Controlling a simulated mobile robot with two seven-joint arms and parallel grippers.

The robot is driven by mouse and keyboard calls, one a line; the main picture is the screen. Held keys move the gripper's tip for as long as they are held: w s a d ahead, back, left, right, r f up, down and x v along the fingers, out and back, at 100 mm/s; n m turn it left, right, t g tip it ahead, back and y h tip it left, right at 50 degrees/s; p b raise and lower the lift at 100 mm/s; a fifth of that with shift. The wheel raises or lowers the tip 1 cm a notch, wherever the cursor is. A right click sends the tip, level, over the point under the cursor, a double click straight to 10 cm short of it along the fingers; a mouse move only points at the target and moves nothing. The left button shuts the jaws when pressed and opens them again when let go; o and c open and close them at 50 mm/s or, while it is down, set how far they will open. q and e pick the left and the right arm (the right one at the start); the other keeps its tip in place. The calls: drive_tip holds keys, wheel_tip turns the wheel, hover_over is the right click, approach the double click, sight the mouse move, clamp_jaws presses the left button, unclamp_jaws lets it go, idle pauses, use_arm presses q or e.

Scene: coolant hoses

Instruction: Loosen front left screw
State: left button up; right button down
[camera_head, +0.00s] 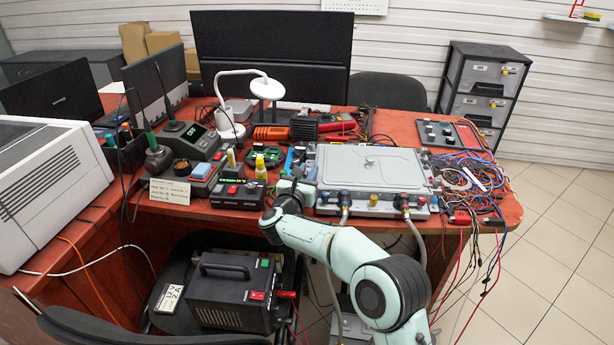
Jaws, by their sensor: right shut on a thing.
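A flat grey unit with a pale lid (368,162) sits near the front edge of the red bench. Its front side carries hose fittings (404,201) and dark and blue knobs. My right arm reaches up from the bottom, and my right gripper (299,174) is at the unit's left side, near its front left corner. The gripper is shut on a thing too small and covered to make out. The front left screw cannot be picked out; the arm and gripper cover part of that corner. My left gripper is not in view.
A white lamp (228,122) stands farther back. Tangled cables (465,178) fill the bench's right end. A black power supply (233,290) sits on a chair below.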

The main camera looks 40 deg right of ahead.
drive_tip(key=c, duration=1.1)
unclamp_jaws()
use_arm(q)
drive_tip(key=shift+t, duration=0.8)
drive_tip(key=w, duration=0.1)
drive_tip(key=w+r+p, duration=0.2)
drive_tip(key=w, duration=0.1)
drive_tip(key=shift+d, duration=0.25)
use_arm(e)
drive_tip(key=v, duration=1.3)
drive_tip(key=shift+a+f, duration=0.1)
drive_tip(key=shift+a, duration=0.1)
